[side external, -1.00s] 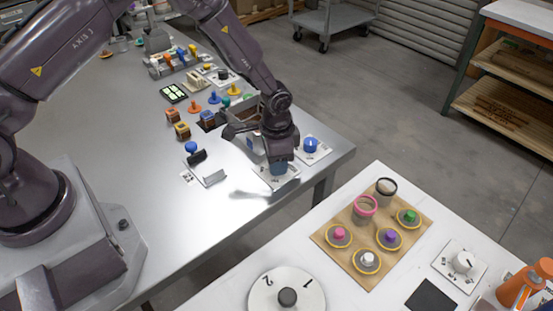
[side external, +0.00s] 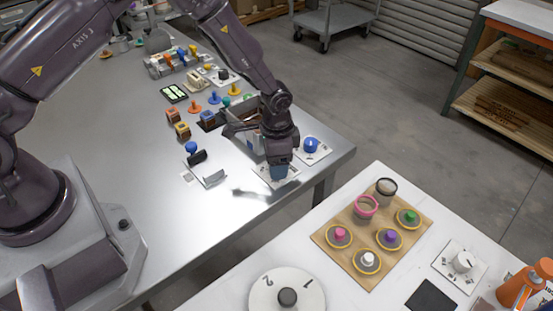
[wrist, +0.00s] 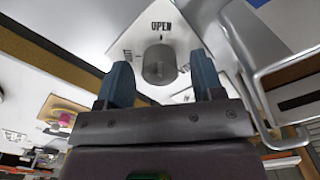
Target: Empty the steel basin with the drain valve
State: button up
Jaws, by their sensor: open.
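The drain valve is a grey round knob (wrist: 159,64) on a white plate marked OPEN, seen in the wrist view. In the side view its white plate (side external: 291,178) lies near the table's right edge, and my gripper hides the knob. My gripper (wrist: 160,82) is open, with one blue fingertip on each side of the knob in the wrist view. In the side view my gripper (side external: 278,172) points down just over the plate. I cannot tell whether the fingers touch the knob. A shiny bent metal part (wrist: 240,50) shows at right in the wrist view; I cannot tell whether it is the basin.
A blue knob on a white plate (side external: 311,146) stands close to the right of my gripper. A black-and-silver bracket (side external: 205,170) and a blue ball knob (side external: 190,147) are to the left. A white table (side external: 225,280) with a knob board (side external: 335,252) is in front.

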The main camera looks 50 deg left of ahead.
notch_tip(320, 180, up, 13)
dwell(0.5)
jog(key=s+a+r+n+t, duration=0.2)
jog(key=s+r+n, duration=0.1)
jog(key=s+r, duration=0.7)
jog(key=s+a+r+n+t, duration=0.3)
jog(key=s+r, duration=0.8)
jog(key=s, duration=0.3)
jog(key=shift+t, duration=0.3)
